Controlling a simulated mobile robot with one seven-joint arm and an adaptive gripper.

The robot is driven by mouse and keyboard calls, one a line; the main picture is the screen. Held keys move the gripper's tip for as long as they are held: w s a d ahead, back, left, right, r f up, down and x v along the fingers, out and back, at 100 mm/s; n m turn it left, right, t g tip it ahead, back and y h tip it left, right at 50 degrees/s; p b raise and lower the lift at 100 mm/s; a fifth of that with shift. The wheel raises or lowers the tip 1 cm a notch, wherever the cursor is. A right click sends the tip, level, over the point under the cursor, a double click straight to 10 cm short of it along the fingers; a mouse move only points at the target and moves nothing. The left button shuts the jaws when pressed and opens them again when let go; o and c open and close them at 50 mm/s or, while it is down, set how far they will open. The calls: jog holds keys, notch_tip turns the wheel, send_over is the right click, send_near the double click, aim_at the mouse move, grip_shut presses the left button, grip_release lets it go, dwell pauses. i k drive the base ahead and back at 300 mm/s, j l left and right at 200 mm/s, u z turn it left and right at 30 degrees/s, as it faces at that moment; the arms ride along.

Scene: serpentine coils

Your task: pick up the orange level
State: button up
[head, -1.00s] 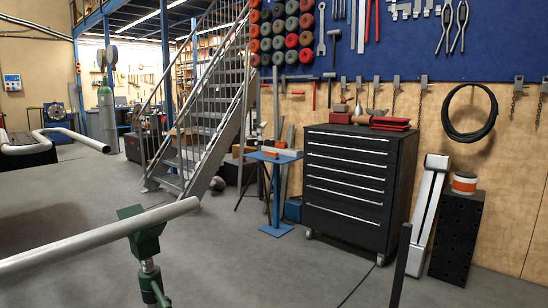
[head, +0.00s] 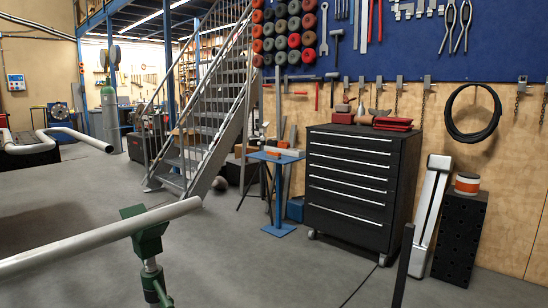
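A small orange object (head: 274,154) lies on top of the blue stand (head: 278,230) left of the black tool cabinet. A second small orange patch (head: 283,144) shows at the back of the same top. Both are too small for me to tell whether either is the orange level. My gripper is not in view.
The black drawer cabinet (head: 350,190) stands against the wooden wall, with red items (head: 392,123) on top. A black block (head: 458,238) carries an orange-banded can (head: 467,183). A pipe (head: 95,240) on a green support (head: 146,236) crosses the left foreground. Grey floor (head: 250,265) is open ahead.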

aim_at(269, 154)
jog(key=z, duration=0.85)
jog(key=l+z, duration=0.5)
jog(key=z, duration=0.2)
jog(key=l+z, duration=0.2)
jog(key=z, duration=0.15)
jog(key=i+l+z, duration=0.25)
jog(key=l+z, duration=0.15)
jog(key=i+l+z, duration=0.35)
jog(key=l, duration=0.2)
jog(key=i+l, duration=0.35)
jog(key=i, duration=0.2)
jog(key=i+l, duration=0.35)
jog(key=i, duration=0.2)
jog(key=i+j+u, duration=0.1)
jog(key=i+u, duration=0.4)
jog(key=i+l+u, duration=0.15)
jog(key=i+u, duration=0.7)
jog(key=i, duration=0.35)
jog(key=i+l+u, duration=0.3)
jog(key=i, duration=0.4)
jog(key=i+j+u, duration=0.2)
jog(key=i+u, duration=0.3)
jog(key=i+l+u, duration=0.1)
jog(key=i+u, duration=0.4)
jog(key=i, duration=0.15)
jog(key=i+u, duration=0.35)
jog(key=i, duration=0.3)
jog(key=i+l+u, duration=0.1)
jog(key=i+u, duration=0.3)
jog(key=i, duration=0.25)
